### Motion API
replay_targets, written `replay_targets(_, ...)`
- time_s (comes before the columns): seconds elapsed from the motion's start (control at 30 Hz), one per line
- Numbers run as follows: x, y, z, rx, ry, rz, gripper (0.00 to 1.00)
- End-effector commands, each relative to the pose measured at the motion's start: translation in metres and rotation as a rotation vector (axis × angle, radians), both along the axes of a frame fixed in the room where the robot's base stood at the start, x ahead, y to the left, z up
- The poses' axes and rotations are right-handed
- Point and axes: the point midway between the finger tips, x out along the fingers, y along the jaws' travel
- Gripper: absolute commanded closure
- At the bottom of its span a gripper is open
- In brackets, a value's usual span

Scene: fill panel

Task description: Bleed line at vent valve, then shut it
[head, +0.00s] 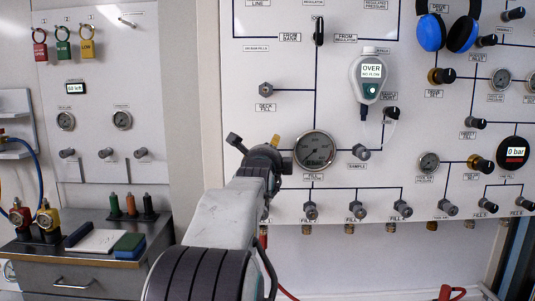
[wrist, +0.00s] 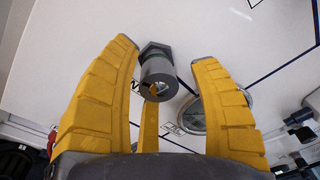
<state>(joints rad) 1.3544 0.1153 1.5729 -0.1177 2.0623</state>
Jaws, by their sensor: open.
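My gripper (head: 258,152) is in front of the panel, left of the large round gauge (head: 315,150). In the wrist view its yellow fingers (wrist: 168,75) are spread wide, with nothing clamped between them. I cannot tell which of the panel's valves is the vent valve; most labels are too small to read.
A handheld meter reading OVER (head: 371,75) and blue headphones (head: 447,32) hang on the panel. A round display reads 0 bar (head: 513,152). Several small valves (head: 357,211) line the panel's lower edge. A drawer cabinet (head: 80,270) with tools stands at left.

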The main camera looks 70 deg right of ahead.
Motion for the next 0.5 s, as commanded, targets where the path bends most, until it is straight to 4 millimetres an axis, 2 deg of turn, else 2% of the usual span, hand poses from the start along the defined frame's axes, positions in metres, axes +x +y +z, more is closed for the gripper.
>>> replay_targets(0.17, 0.0, -0.0002, -0.0002, 0.0, 0.0, 0.0, 0.44)
replay_targets(0.2, 0.0, -0.0001, -0.0002, 0.0, 0.0, 0.0, 0.41)
replay_targets(0.5, 0.0, 0.0001, -0.0001, 0.0, 0.0, 0.0, 0.68)
